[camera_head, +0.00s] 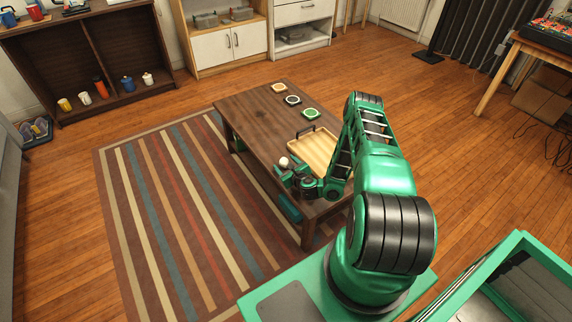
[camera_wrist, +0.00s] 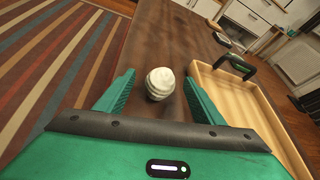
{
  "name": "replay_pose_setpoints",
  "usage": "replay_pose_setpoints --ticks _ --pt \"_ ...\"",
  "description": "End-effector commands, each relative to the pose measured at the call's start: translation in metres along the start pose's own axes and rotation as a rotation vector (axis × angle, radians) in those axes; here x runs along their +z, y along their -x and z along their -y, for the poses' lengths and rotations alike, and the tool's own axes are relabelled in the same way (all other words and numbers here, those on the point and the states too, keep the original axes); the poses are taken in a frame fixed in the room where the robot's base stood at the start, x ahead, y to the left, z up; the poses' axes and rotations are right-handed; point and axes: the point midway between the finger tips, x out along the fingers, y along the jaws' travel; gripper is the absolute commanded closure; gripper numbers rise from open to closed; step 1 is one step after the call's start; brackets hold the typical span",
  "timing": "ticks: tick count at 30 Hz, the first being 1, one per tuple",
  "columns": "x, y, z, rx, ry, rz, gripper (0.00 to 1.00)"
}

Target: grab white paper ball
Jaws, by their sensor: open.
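The white paper ball (camera_wrist: 160,84) sits on the dark wooden coffee table (camera_wrist: 168,35), near its left edge in the wrist view. In the head view the ball (camera_head: 284,161) shows just beyond my gripper (camera_head: 290,172). In the wrist view my gripper (camera_wrist: 160,88) is open, with one green finger on each side of the ball. A gap shows between the ball and each finger. I cannot tell how high the fingers are above the table.
A light wooden tray (camera_wrist: 240,88) with a dark handle lies close to my right finger. A striped rug (camera_head: 165,215) covers the floor left of the table.

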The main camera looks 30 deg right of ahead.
Motion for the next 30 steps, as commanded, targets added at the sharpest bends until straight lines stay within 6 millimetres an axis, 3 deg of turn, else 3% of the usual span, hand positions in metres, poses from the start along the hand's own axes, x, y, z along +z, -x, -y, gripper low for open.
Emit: replay_pose_setpoints --ticks 10,15,16,30 --pt "-0.0002 -0.0049 0.0001 0.000 -0.001 -0.001 0.38" --pt "-0.0003 -0.0048 0.0000 0.000 -0.001 -0.001 0.78" --pt "-0.0003 -0.0047 0.0000 0.000 -0.001 -0.001 0.81" --pt "0.0034 -0.0032 0.0017 -0.001 -0.001 -0.001 0.81"
